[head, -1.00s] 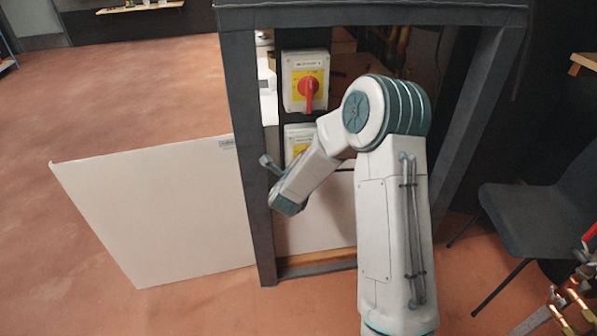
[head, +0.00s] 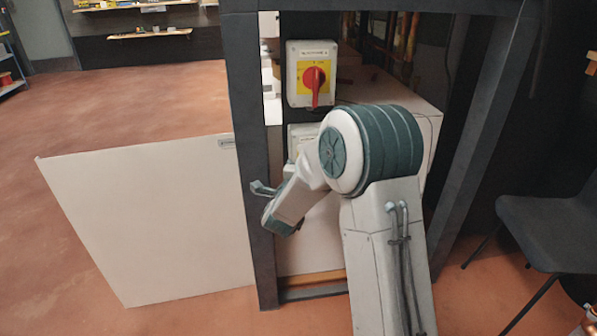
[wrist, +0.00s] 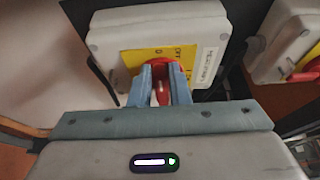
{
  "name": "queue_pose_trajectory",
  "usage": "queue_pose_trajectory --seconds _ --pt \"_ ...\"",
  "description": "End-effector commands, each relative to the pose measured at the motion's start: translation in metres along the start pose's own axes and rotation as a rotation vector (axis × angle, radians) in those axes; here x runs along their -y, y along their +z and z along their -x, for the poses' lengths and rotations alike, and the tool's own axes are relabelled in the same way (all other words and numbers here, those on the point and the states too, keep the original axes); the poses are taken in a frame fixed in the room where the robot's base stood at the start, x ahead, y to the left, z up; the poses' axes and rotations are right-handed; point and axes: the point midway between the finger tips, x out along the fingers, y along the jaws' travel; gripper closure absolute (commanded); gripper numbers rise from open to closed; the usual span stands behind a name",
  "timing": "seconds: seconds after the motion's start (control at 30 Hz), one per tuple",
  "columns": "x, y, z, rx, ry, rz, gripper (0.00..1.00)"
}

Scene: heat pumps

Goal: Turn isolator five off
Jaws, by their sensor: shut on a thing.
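My gripper (wrist: 162,88) is shut on the red handle (wrist: 162,95) of a grey isolator box (wrist: 115,42) with a yellow plate. One finger lies on each side of the handle, which points toward the bottom of the wrist picture. The label at the box's right edge is too blurred to read surely. In the head view this appears to be the lower isolator (head: 296,133), mostly hidden behind my arm; the gripper's fingers are hidden there. An upper isolator (head: 314,75) has its red handle pointing down. It also shows at the wrist view's right edge (wrist: 275,40).
A dark frame post (head: 250,170) stands close left of my forearm, with another post (head: 482,150) on the right. A white panel (head: 150,220) leans at the left. A dark chair (head: 555,230) stands at the right. Open floor lies at the left.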

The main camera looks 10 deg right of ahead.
Motion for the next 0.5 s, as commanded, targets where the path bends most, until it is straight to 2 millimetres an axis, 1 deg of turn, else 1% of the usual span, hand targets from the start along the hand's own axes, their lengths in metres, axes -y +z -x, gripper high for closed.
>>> queue_pose_trajectory --seconds 0.4,0.43,0.47,0.5 --pt "-0.0006 0.0005 0.0001 0.002 -0.002 0.01 1.0" --pt "-0.0006 0.0004 0.0001 0.002 -0.002 0.01 0.81" --pt "-0.0006 0.0004 0.0001 0.002 -0.002 0.01 0.72" --pt "-0.0006 0.0003 0.0001 0.001 -0.002 0.01 0.62"
